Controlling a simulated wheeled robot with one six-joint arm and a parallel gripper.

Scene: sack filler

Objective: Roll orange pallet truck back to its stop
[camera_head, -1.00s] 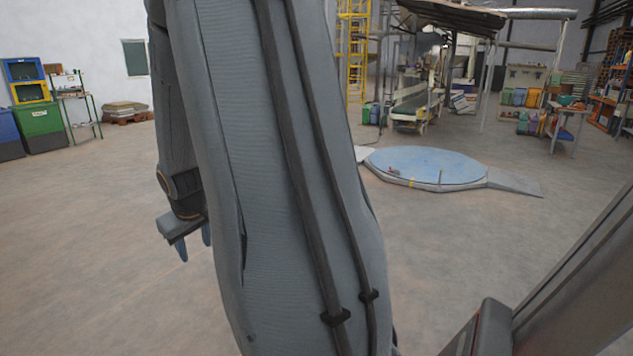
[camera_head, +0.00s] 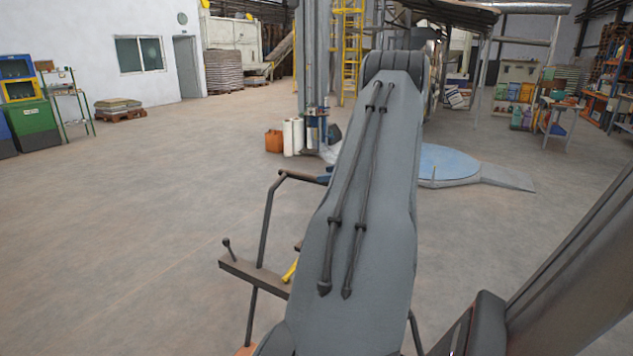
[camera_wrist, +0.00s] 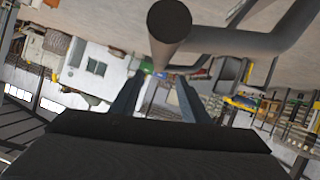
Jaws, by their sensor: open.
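Dark tubular bars (camera_head: 267,225) with a bent top and a lower crosspiece (camera_head: 253,274) stand left of my arm in the head view. They look like the pallet truck's handle. A small orange patch (camera_head: 246,350) shows at the bottom edge; the rest of the truck is hidden behind my arm or out of frame. In the wrist view my gripper (camera_wrist: 160,78) is open, its two fingers apart. The round end of a dark bar (camera_wrist: 170,22) shows just beyond the fingertips, apparently close. I cannot tell whether they touch. My arm mostly hides the gripper in the head view.
The floor to the left (camera_head: 130,240) is wide and clear. A blue round platform (camera_head: 450,163) lies behind my arm at the right. An orange container (camera_head: 274,141) and white rolls (camera_head: 293,136) stand by a column. Green and blue bins (camera_head: 35,123) are at far left.

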